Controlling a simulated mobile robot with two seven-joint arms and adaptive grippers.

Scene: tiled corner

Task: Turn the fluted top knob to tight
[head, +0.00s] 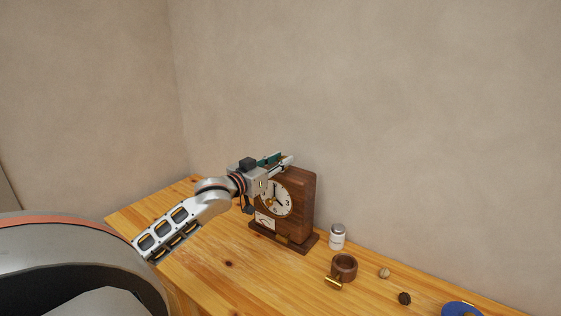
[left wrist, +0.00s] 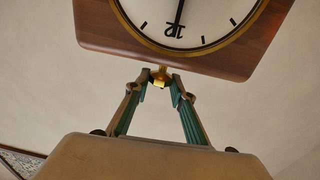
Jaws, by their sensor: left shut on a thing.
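A brown wooden clock (head: 303,200) with a white dial stands upright on the table against the wall. In the left wrist view the clock (left wrist: 105,35) appears upside down, its 12 nearest my fingers. The small brass fluted top knob (left wrist: 160,76) stands out from the clock's top edge. My left gripper (left wrist: 161,84) is shut on this knob, one fingertip on each side. In the head view my left gripper (head: 284,160) is over the top of the clock and hides the knob there. My right gripper is in neither view.
The wooden table (head: 225,262) carries a white jar with a grey lid (head: 337,238), a round brown wooden cup (head: 346,266) with a brass piece in front, a small tan knob (head: 384,272), a dark knob (head: 404,298) and a blue dish (head: 457,309). The table's front left is bare.

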